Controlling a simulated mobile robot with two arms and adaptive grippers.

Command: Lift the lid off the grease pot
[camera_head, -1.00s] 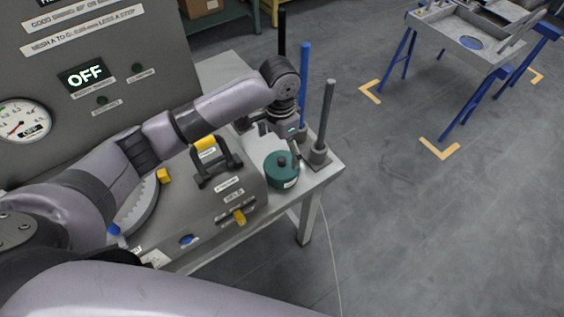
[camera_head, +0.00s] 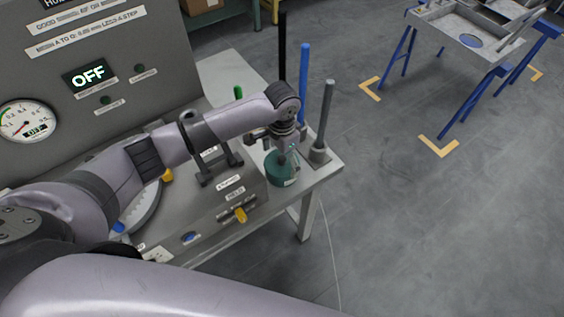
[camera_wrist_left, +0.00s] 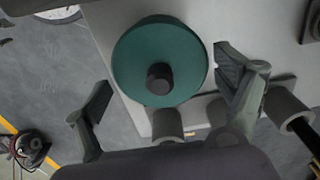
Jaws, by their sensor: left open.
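The grease pot (camera_head: 284,177) is a squat green-teal round pot near the right corner of the bench, with a pale label on its side. In the left wrist view its lid (camera_wrist_left: 186,62) is a flat teal disc with a dark round knob (camera_wrist_left: 159,77) at its middle. My left gripper (camera_head: 284,156) is above the pot and partly hides the lid in the head view. In the left wrist view my left gripper (camera_wrist_left: 172,100) is open, with one finger on either side of the knob and no contact visible. My right gripper is not in view.
Upright black, blue (camera_head: 304,85) and grey (camera_head: 325,115) rods stand close behind and right of the pot. A grey housing with a black handle (camera_head: 216,165) is left of it. A machine panel (camera_head: 95,60) reads OFF. Open floor lies right of the bench (camera_head: 318,178).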

